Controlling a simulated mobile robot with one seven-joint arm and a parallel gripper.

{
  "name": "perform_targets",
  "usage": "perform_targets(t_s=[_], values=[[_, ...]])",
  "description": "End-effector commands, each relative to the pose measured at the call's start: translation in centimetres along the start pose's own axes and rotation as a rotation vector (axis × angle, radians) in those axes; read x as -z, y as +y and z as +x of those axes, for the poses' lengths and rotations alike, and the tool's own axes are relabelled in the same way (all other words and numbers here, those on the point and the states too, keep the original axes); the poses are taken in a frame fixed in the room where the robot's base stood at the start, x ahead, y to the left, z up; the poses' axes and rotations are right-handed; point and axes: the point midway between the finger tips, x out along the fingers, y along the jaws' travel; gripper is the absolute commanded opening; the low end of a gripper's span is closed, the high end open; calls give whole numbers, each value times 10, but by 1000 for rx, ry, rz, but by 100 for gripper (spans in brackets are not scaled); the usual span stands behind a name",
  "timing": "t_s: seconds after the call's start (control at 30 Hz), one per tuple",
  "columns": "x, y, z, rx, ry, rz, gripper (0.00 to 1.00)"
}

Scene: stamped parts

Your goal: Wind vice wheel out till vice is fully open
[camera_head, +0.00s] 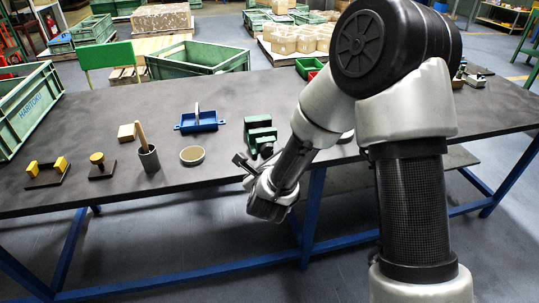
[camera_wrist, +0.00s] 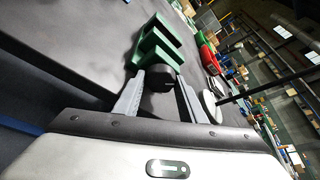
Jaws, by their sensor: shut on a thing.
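The green vice (camera_head: 260,135) stands on the dark bench near its front edge, left of my arm. In the wrist view the vice (camera_wrist: 160,42) fills the area just beyond my fingertips. My gripper (camera_head: 245,166) is at the vice's front side, in front of the bench edge. In the wrist view my gripper (camera_wrist: 160,85) has its two grey fingers either side of a dark part at the vice's near end, which I take as the vice wheel (camera_wrist: 158,80). The fingers are shut on it. The wheel's outline and the jaw gap are mostly hidden.
To the left on the bench are a round tan-topped dish (camera_head: 192,156), a grey pot with a wooden handle (camera_head: 148,157), a blue tray (camera_head: 199,122) and yellow-handled parts (camera_head: 46,172). Green crates (camera_head: 198,60) stand behind.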

Motion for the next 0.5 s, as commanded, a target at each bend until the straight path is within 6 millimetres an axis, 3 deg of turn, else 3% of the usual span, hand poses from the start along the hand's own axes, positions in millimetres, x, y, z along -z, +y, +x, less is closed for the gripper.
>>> perform_targets(t_s=[0.5], values=[[0,0,0,19,-2,-44,15]])
